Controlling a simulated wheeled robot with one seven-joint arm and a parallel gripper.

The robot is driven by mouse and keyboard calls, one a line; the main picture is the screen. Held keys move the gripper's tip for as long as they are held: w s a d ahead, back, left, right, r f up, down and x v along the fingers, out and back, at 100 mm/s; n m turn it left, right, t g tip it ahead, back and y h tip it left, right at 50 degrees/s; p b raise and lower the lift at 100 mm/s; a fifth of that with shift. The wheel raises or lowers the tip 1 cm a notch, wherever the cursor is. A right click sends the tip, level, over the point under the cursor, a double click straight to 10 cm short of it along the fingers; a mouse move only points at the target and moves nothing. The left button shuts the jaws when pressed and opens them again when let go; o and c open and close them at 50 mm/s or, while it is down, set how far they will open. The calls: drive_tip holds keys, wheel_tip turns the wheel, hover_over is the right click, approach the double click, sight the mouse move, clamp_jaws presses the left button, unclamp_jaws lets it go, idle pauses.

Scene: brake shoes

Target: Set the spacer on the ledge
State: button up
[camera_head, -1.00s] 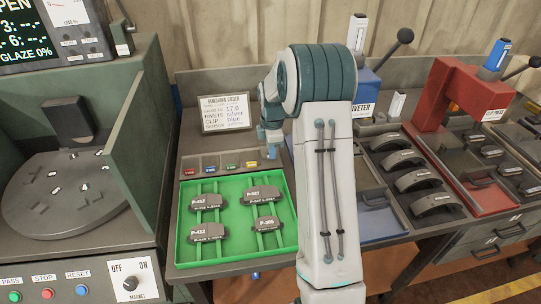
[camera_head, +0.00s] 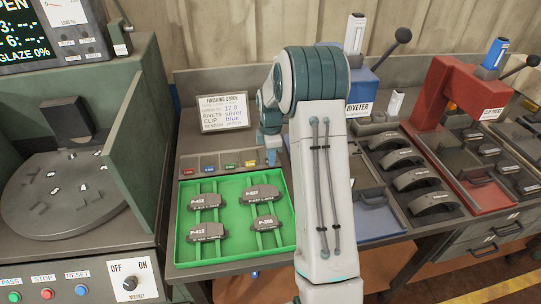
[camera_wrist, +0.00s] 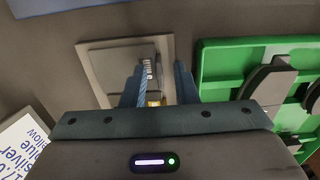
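My gripper (camera_head: 270,148) points down behind the green tray, at the right end of a strip of small coloured labels (camera_head: 220,166). In the wrist view its two dark blue fingers (camera_wrist: 160,75) stand apart. Between them is a small pale piece (camera_wrist: 153,98) with an orange-yellow mark, probably the spacer. It lies closer to the left finger, and a gap shows toward the right one. Below the fingers is a flat grey square plate with a raised rim (camera_wrist: 92,70), possibly the ledge. Whether the piece rests on it is hard to tell.
The green tray (camera_head: 180,222) holds several dark brake pads. An order card (camera_head: 223,112) stands behind, listing silver, blue and yellow. The blue riveter (camera_head: 362,90) and red clip press (camera_head: 440,95) are to the right. A green-grey machine wall (camera_head: 140,150) is at the left.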

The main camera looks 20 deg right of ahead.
wheel_tip(320, 180, up, 12)
drive_tip(key=s+a+r+m+t, duration=0.1)
drive_tip(key=s+a+r+m, duration=0.25)
drive_tip(key=s, duration=0.25)
drive_tip(key=s+a+r+m, duration=0.3)
drive_tip(key=s+a, duration=0.1)
drive_tip(key=s, duration=0.2)
drive_tip(key=s+a+f+m+t, duration=0.1)
drive_tip(key=s+m, duration=0.3)
drive_tip(key=s, duration=0.5)
drive_tip(key=s+a+f+m+t, duration=0.1)
drive_tip(key=s+a+m, duration=0.2)
drive_tip(key=s+m, duration=0.2)
drive_tip(key=shift+s+a+f+b, duration=0.35)
drive_tip(key=shift+s+f+b, duration=0.05)
drive_tip(key=shift+s, duration=1.45)
